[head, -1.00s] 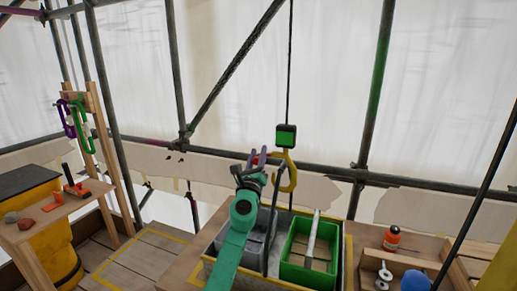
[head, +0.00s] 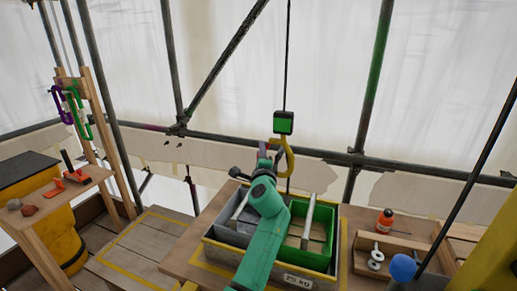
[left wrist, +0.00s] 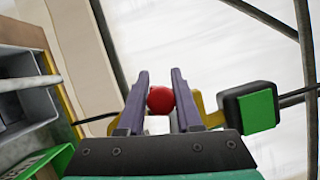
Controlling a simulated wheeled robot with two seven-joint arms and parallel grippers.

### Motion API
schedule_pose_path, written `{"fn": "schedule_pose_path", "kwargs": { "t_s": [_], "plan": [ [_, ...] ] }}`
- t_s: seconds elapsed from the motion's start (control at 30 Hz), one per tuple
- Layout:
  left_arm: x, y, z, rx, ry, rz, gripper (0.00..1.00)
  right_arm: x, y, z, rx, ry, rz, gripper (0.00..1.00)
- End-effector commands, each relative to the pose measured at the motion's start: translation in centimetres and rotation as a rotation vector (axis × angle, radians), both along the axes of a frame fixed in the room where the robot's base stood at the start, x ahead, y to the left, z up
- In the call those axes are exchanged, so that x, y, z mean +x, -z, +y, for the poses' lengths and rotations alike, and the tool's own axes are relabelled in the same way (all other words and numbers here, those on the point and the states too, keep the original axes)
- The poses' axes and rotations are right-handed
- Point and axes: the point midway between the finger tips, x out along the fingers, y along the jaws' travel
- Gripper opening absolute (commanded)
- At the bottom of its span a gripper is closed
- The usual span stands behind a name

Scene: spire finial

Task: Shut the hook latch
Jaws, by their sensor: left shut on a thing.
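The yellow hook (head: 289,160) hangs below a black and green block (head: 283,122) on a dark line, above the crate. My left gripper (head: 268,150) is at the hook's left side, near its upper part. In the left wrist view, a red round knob (left wrist: 160,99) with a pale piece under it sits between the two purple-grey fingers, and the gripper is shut on it. Yellow parts of the hook (left wrist: 208,108) show behind the fingers, beside the block (left wrist: 250,110). Whether the latch closes the hook's mouth cannot be seen. My right gripper is out of view.
Below the hook stands a grey crate (head: 290,278) with a green bin (head: 325,232) and silver handles. An orange bottle (head: 385,222) and a wooden tray stand at right. A side bench (head: 45,203) is at left. Scaffold poles cross behind.

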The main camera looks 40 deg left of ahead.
Motion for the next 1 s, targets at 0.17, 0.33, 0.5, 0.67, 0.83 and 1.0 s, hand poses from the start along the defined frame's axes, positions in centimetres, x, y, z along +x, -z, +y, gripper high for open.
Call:
{"fn": "schedule_pose_path", "kwargs": {
  "t_s": [0.17, 0.33, 0.5, 0.67, 0.83, 1.0],
  "plan": [
    [0.18, 0.12, -0.53, -0.132, 0.001, -0.049, 0.00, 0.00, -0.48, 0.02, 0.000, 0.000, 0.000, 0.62],
    [0.31, 0.31, -0.88, -0.229, 0.001, -0.084, 0.00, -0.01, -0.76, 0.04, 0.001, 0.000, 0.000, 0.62],
    [0.38, 0.41, -1.10, -0.288, 0.001, -0.105, 0.00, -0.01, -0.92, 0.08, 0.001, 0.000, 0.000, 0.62],
    [0.40, 0.48, -1.19, -0.315, 0.001, -0.116, 0.00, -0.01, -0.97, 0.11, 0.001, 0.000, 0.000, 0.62],
    [0.41, 0.48, -1.20, -0.322, 0.001, -0.118, 0.00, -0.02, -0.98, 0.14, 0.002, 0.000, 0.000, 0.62],
    [0.41, 0.45, -1.19, -0.321, 0.001, -0.119, 0.00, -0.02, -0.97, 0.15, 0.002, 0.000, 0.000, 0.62]
  ]
}}
